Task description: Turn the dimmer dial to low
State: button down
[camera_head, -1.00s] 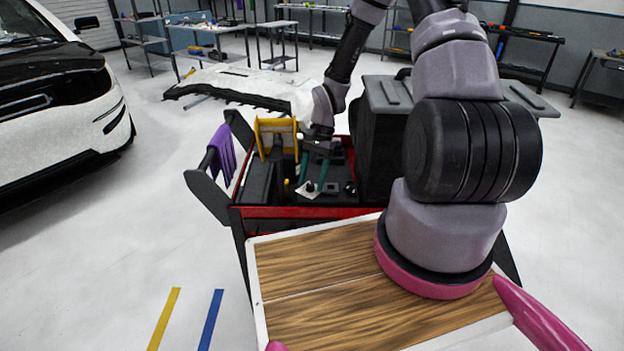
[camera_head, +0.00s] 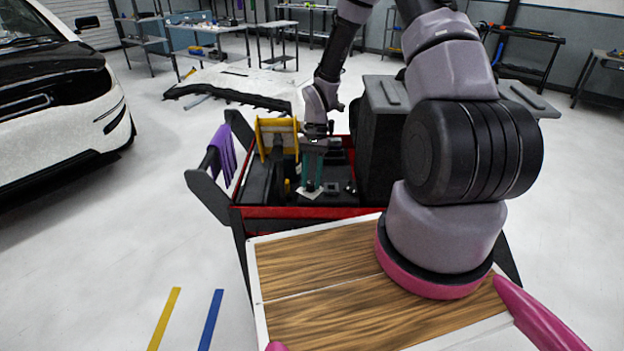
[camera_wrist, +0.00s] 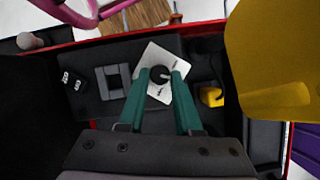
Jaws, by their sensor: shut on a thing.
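The dimmer dial is a round black knob (camera_wrist: 159,75) on a tilted-looking white plate (camera_wrist: 150,56) with small dark markings, seen in the wrist view. The plate also shows in the head view (camera_head: 304,194), inside the red cart. My gripper (camera_wrist: 160,77) has green fingers, one on each side of the knob, and is shut on it. In the head view my gripper (camera_head: 313,185) reaches down into the cart onto the plate. The text on the plate is too small to read, and the fingers cover part of it.
A yellow holder (camera_head: 277,130) stands close left of my gripper in the head view. A large black box (camera_head: 382,150) stands to its right. The red cart rim (camera_head: 290,212) runs in front. Grey and black small parts (camera_wrist: 112,82) lie near the plate.

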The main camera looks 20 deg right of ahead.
jog(key=shift+w+n+h, duration=0.1)
jog(key=shift+n+h, duration=0.3)
jog(key=shift+n, duration=0.8)
jog(key=c, duration=0.6)
grip_release()
jog(key=v, duration=1.1)
jog(key=shift+a, duration=0.15)
jog(key=shift+f, duration=0.15)
